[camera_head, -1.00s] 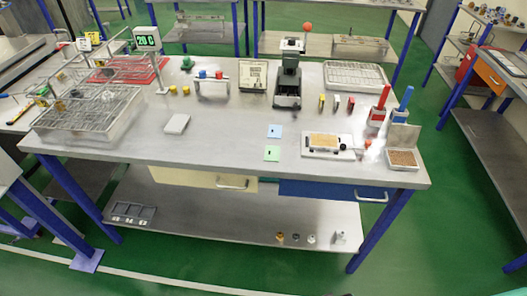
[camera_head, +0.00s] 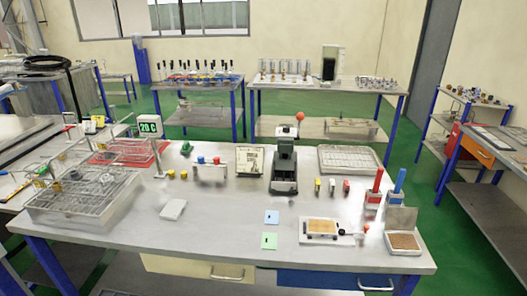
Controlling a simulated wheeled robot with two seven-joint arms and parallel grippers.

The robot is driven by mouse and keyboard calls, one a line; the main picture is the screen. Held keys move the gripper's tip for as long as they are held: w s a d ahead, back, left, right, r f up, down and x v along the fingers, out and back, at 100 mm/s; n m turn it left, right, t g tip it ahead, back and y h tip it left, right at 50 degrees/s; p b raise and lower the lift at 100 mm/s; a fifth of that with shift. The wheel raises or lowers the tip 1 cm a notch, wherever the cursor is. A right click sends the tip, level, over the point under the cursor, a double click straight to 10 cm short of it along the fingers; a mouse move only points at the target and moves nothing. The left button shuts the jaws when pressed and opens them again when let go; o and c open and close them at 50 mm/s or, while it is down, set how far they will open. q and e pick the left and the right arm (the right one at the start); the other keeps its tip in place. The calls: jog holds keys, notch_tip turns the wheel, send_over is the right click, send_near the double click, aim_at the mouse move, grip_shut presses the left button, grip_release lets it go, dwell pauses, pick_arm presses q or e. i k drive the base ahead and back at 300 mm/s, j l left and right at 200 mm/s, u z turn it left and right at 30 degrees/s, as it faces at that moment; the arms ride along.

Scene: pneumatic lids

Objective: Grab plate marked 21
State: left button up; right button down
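I cannot read the number 21 on anything in view. A small light blue plate or card (camera_head: 272,217) lies flat on the middle of the metal table (camera_head: 215,225). A light green one (camera_head: 269,240) lies just in front of it, apart from it. Each has a small dark mark, too small to read. A flat white-grey block (camera_head: 173,209) lies further left on the table. Neither of my grippers is in view.
Wire baskets (camera_head: 82,190) stand at the table's left. A black press-like device (camera_head: 284,167) and a white tray (camera_head: 350,159) stand at the back. A fixture with a tan pad (camera_head: 321,227) and an open box (camera_head: 402,240) are at the right. The front middle is clear.

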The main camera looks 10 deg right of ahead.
aim_at(315, 226)
jog(key=z, duration=0.8)
